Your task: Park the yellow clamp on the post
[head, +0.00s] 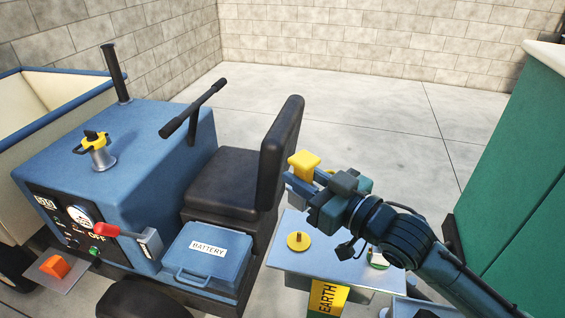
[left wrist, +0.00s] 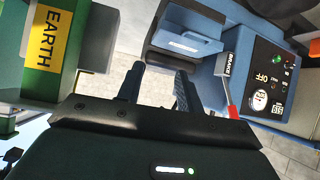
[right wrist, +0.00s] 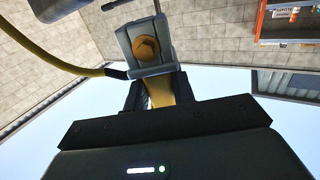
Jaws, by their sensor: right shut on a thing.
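My right gripper (head: 296,181) is shut on the yellow clamp (head: 303,163), held in the air beside the seat back, above the stand. In the right wrist view the clamp (right wrist: 147,50) shows a grey block with an orange-yellow recess, and a yellow-and-black cable runs off to the left. A round yellow base with a short peg (head: 298,241), which may be the post, sits on the stand's top below the clamp, apart from it. My left gripper (left wrist: 158,78) is open and empty in the left wrist view; the head view does not show it.
The grey-topped stand (head: 335,262) carries a yellow EARTH label. The blue tractor (head: 150,130) has a black seat (head: 225,180), a battery box (head: 205,262) and a red brake lever (head: 105,230). A green cabinet (head: 520,190) stands right. Open floor lies behind the stand.

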